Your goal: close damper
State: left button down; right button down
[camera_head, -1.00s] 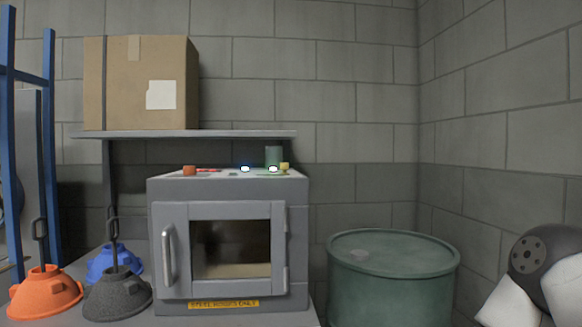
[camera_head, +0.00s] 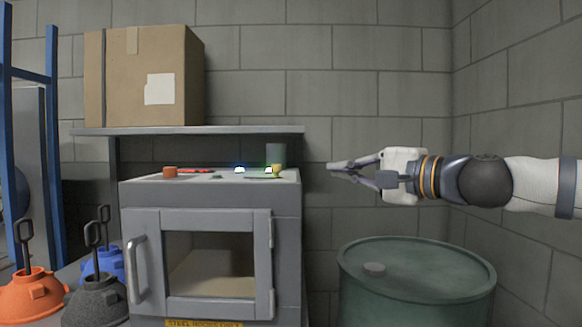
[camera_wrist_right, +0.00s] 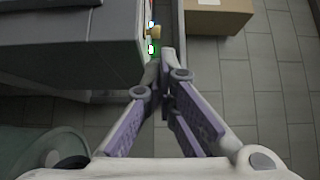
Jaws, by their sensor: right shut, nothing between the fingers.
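A grey oven cabinet (camera_head: 286,200) has a windowed door that looks shut. On its top stand a grey-green cylinder (camera_head: 276,154) with a small yellow part (camera_head: 276,168) at its foot, and two glowing white lights (camera_head: 240,169). I cannot tell which part is the damper. My right gripper (camera_head: 334,167) is shut and empty, in the air to the right of the oven top, pointing left and apart from it. In the right wrist view its fingertips (camera_wrist_right: 161,54) show close to the yellow part (camera_wrist_right: 154,32) in the picture. My left gripper is not in view.
A shelf (camera_head: 230,130) with a cardboard box (camera_head: 145,80) is above the oven. A green drum (camera_head: 420,295) stands below my right arm. Orange (camera_head: 28,295), grey (camera_head: 98,300) and blue hoods sit left of the oven, by blue posts (camera_head: 52,150). A wall is behind.

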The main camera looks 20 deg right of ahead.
aim_at(280, 166)
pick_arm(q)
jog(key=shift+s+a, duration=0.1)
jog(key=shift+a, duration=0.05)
pick_arm(e)
jog(key=shift+a, duration=0.2)
